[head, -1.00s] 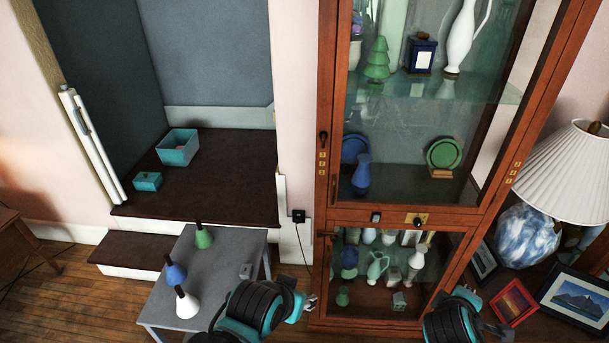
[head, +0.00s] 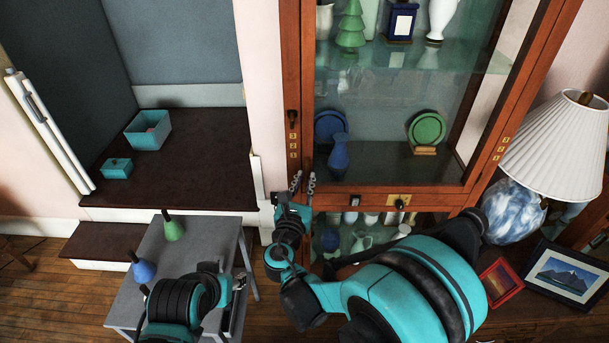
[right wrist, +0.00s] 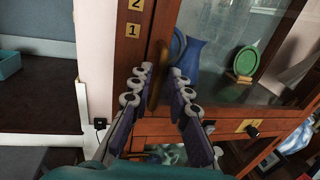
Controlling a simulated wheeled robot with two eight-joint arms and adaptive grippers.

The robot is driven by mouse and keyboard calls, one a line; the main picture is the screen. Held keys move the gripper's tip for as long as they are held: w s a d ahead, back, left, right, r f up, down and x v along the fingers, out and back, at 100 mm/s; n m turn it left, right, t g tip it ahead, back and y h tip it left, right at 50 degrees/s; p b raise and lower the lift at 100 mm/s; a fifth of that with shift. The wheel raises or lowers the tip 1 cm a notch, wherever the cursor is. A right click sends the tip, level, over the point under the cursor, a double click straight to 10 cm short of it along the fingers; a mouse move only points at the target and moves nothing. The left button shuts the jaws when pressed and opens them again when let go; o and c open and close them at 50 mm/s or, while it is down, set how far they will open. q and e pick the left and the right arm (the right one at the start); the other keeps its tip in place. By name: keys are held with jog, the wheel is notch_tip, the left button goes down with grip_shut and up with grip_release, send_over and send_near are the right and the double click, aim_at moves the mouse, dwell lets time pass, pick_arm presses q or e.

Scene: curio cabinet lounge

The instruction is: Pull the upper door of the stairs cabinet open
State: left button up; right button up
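The stairs cabinet is a tall red-brown wooden cabinet with glass doors. Its upper door (head: 395,187) is shut. In the right wrist view, a vertical brass handle (right wrist: 155,78) is on the door's left stile. My right gripper (head: 303,183) is at the lower left of the upper door. In the right wrist view its two fingers (right wrist: 155,84) are apart, one on each side of the handle; contact is not clear. The handle is hidden by the fingers in the head view. My left gripper (head: 240,282) is low over the grey table; its opening is unclear.
A white-shaded lamp (head: 555,145) and picture frames (head: 568,274) are at the right. Vases and plates stand behind the glass.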

jog(key=shift+w+d, duration=0.2)
jog(key=shift+w, duration=0.55)
jog(key=shift+w+d, duration=0.15)
jog(key=shift+w, duration=0.55)
grip_shut()
jog(key=shift+s, duration=0.15)
